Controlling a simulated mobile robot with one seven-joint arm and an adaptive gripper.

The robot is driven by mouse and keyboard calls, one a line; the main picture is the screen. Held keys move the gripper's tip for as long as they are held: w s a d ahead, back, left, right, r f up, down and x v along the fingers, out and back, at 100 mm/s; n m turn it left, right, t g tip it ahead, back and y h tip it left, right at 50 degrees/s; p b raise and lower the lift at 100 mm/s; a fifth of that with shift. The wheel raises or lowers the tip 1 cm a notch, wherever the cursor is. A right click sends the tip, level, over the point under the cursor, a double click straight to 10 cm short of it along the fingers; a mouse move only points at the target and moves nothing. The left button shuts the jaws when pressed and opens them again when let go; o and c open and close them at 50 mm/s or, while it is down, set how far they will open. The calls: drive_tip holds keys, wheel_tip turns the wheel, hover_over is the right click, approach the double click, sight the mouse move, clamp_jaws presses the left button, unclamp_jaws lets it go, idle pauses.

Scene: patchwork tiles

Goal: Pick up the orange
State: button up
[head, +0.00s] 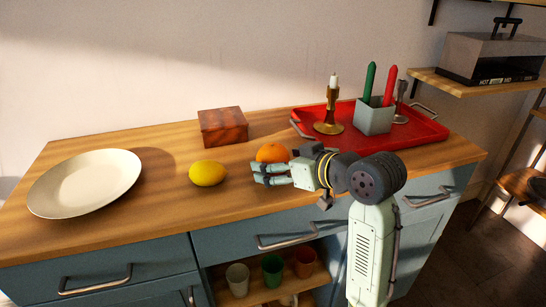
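The orange (271,153) sits on the wooden countertop (150,225), near the middle, with its lower part hidden behind my gripper. My gripper (258,174) is just in front of the orange and a little above the counter, its fingers pointing left. The two fingers look apart with nothing seen between them. I cannot tell whether the gripper touches the orange.
A lemon (207,173) lies left of my gripper, and a white plate (85,184) farther left. A wooden box (223,127) stands behind. A red tray (432,131) at right holds a brass candlestick (331,110) and a grey cup (374,118) with candles.

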drive_tip(key=shift+x, duration=1.35)
drive_tip(key=shift+c, duration=0.5)
drive_tip(key=shift+r, duration=0.1)
drive_tip(key=c, duration=1.3)
